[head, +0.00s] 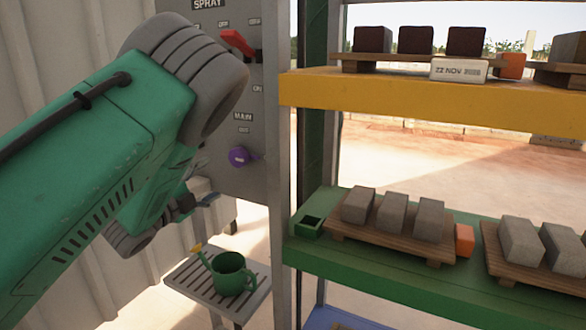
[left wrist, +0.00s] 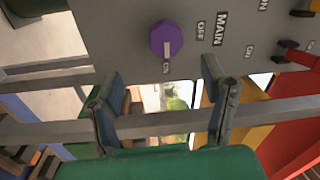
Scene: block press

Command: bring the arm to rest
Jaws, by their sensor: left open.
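My left arm (head: 110,150) is green with grey joints and comes in from the left, raised in front of the wall and the control panel. My left gripper (head: 195,203) is partly hidden behind the arm, below the panel and above the slatted stand. In the left wrist view my left gripper (left wrist: 165,95) has its two fingers apart with nothing between them. The grey panel (head: 220,90) carries a purple knob (head: 239,157), which also shows beyond the fingers in the left wrist view (left wrist: 166,40). The fingers appear clear of it. My right gripper is not in view.
A red lever (head: 237,42) is higher on the panel. A green watering can (head: 232,274) stands on a slatted stand (head: 190,283). At right, a yellow shelf (head: 400,92) and a green shelf (head: 400,279) hold blocks on wooden pallets. Grey posts stand between panel and shelves.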

